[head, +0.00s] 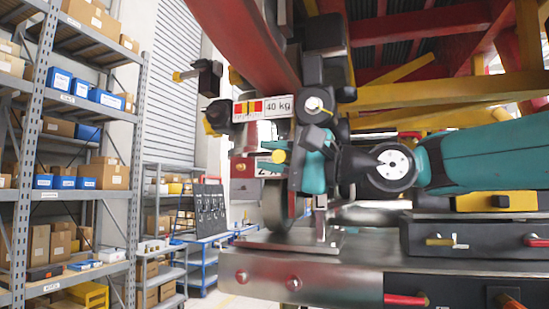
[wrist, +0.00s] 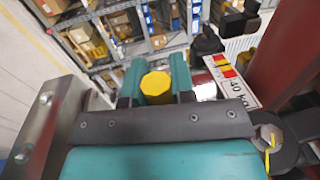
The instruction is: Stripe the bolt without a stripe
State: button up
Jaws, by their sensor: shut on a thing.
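My gripper (head: 301,157) has teal fingers and is shut on a yellow piece (head: 278,156), which looks like a paint marker. In the wrist view its six-sided yellow end (wrist: 156,87) sits between the fingers (wrist: 156,95). A round bolt head (head: 314,104) with a yellow stripe is just above the gripper; it also shows in the wrist view (wrist: 267,138). A brassy bolt (head: 240,167) is left of the gripper, apart from it. Two bolts (head: 241,277) (head: 294,283) are on the metal beam below; I cannot tell whether they carry stripes. The gripper hides part of the wheel assembly.
A plate reading 40 kg (head: 262,107) is above left of the gripper. A dark wheel (head: 277,203) stands below it. A red beam (head: 240,40) slopes overhead. The metal beam (head: 340,283) runs along the front. Shelves with boxes (head: 75,130) are far left.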

jog(key=shift+s+a+b, duration=0.2)
jog(key=shift+s+a, duration=0.05)
jog(key=shift+s, duration=0.45)
jog(key=shift+s+a+b, duration=0.2)
jog(key=shift+s+a, duration=0.05)
jog(key=shift+s, duration=0.45)
jog(key=shift+s+a+b, duration=0.2)
jog(key=shift+s+a, duration=0.05)
jog(key=shift+s, duration=0.45)
